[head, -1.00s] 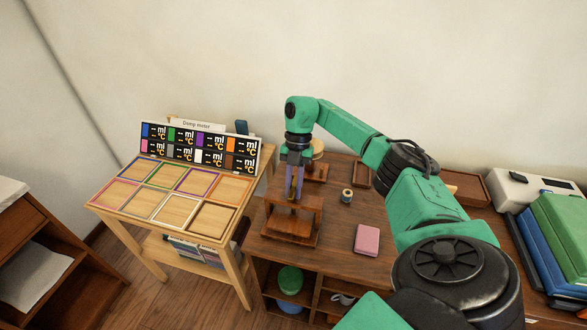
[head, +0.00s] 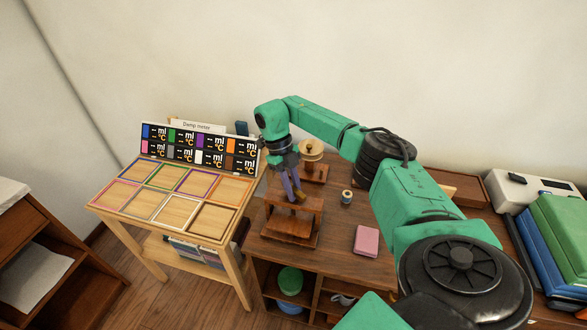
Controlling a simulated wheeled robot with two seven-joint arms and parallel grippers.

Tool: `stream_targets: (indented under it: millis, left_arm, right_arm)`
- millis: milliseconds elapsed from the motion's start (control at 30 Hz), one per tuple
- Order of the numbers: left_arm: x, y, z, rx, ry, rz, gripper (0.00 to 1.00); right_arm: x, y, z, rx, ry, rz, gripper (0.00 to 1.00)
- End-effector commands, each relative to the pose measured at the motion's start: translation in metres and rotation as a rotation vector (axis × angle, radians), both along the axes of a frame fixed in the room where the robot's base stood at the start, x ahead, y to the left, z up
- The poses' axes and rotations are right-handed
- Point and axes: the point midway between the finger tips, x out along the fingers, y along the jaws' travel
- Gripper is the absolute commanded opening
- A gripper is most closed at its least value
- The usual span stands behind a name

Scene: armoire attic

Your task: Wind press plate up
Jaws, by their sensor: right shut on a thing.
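The wooden press (head: 291,227) stands on the left part of the brown desk, a small frame with a base board and a top beam. My right gripper (head: 297,197) comes down from above, tilted, with its fingertips at the top middle of the press. It is shut on a small part there, which looks like the press screw or handle; the fingers mostly hide it. The press plate is too small and dark to tell apart clearly inside the frame. My left gripper is not in view.
Behind the press is a wooden stand with a pale round top (head: 311,150). A small spool (head: 346,197) and a pink box (head: 367,240) lie to its right. A slanted table with coloured frames (head: 175,202) stands left. Blue and green folders (head: 560,230) lie far right.

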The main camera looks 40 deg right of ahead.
Motion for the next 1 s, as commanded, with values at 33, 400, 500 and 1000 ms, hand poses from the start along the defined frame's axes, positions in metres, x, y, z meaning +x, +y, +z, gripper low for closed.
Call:
stream_targets:
  millis: [33,400,500,1000]
  left_arm:
    - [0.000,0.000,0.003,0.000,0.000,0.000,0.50]
    - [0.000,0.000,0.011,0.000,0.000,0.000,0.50]
    - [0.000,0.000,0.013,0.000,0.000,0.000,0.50]
    - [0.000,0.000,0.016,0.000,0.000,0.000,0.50]
  right_arm:
    - [0.001,0.000,0.003,0.000,-0.006,0.042,0.00]
    - [0.001,0.000,0.003,-0.001,-0.006,0.365,0.00]
    - [0.002,0.000,0.003,0.000,-0.007,0.432,0.00]
    - [0.002,0.000,0.001,-0.001,-0.007,0.578,0.00]
